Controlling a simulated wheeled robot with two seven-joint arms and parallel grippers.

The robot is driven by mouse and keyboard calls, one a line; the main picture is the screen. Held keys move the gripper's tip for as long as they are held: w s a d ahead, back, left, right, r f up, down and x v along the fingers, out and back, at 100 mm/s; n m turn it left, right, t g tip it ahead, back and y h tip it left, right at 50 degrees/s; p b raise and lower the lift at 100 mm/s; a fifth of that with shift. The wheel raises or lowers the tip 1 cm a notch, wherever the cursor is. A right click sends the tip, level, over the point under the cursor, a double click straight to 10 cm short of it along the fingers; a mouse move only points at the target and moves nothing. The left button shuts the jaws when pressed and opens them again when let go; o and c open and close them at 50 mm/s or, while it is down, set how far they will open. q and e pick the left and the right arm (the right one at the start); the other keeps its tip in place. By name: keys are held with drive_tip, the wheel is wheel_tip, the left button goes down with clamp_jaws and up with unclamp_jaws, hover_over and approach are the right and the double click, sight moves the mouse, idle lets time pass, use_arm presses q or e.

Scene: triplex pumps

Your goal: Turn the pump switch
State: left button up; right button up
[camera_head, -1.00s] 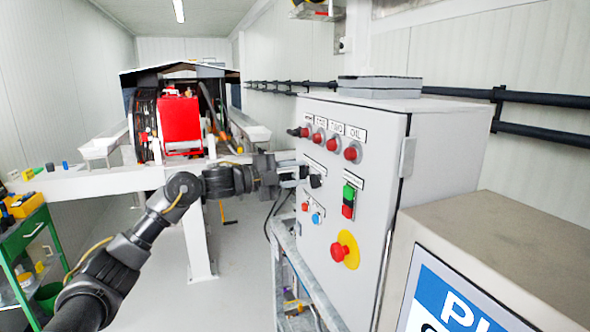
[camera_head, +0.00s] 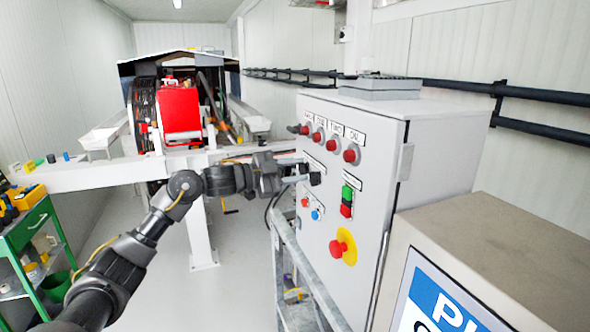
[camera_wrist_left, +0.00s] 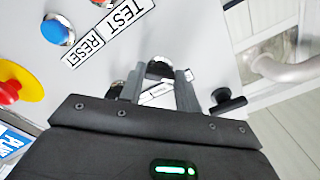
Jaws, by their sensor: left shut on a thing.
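The control cabinet (camera_head: 345,265) stands right of centre in the head view, its front panel facing left. The black pump switch (camera_head: 315,179) sits on this panel, left of the green and red button pair. My left gripper (camera_head: 303,176) reaches it from the left. In the left wrist view, the dark switch knob (camera_wrist_left: 160,69) lies between the fingertips of my left gripper (camera_wrist_left: 159,85), which is shut on it. The fingers partly hide the knob and its label, so its exact setting is unclear. My right gripper is not in view.
The panel also carries a red emergency stop (camera_head: 341,246) on yellow, a blue button (camera_head: 316,214) and red lamps. A black handle (camera_wrist_left: 228,101) stands close beside the fingers. A grey box (camera_head: 500,250) is at lower right. A green cart (camera_head: 35,240) is at left.

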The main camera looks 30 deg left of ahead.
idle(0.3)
use_arm(q)
drive_tip(key=o, duration=1)
drive_tip(key=shift+b+v, duration=2.7)
drive_tip(key=shift+v, duration=2.7)
